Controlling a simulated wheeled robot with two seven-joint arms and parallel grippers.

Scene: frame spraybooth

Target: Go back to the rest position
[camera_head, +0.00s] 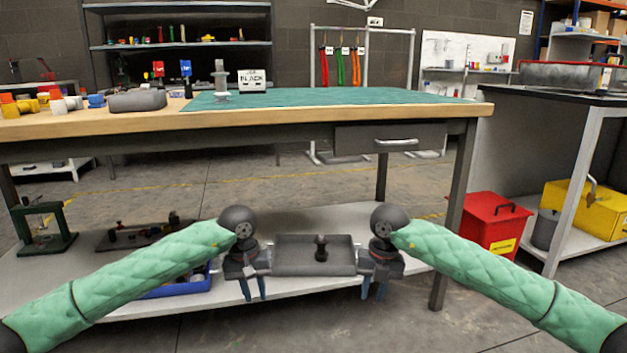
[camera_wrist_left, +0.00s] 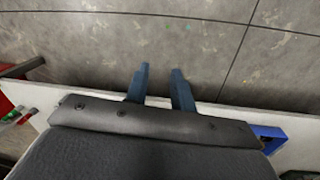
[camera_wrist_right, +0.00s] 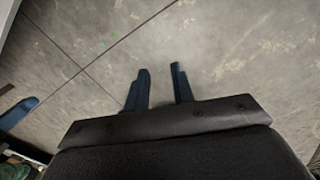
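My left gripper (camera_head: 254,298) and my right gripper (camera_head: 373,297) hang side by side, fingers down, in front of the workbench's lower shelf. In the left wrist view, the left gripper's blue fingers (camera_wrist_left: 160,70) stand apart with nothing between them. The floor and the pale shelf edge lie behind them. In the right wrist view, the right gripper's fingers (camera_wrist_right: 159,69) are also apart and empty over bare floor. Both arms, in green quilted sleeves, reach in from the lower corners.
The workbench (camera_head: 285,123) with a green mat (camera_head: 330,98) stands ahead, its drawer (camera_head: 389,139) shut. A grey tray (camera_head: 290,262) shows between my grippers. A blue bin (camera_head: 180,287) is left of it. A red box (camera_head: 492,222) stands right. Floor in front is clear.

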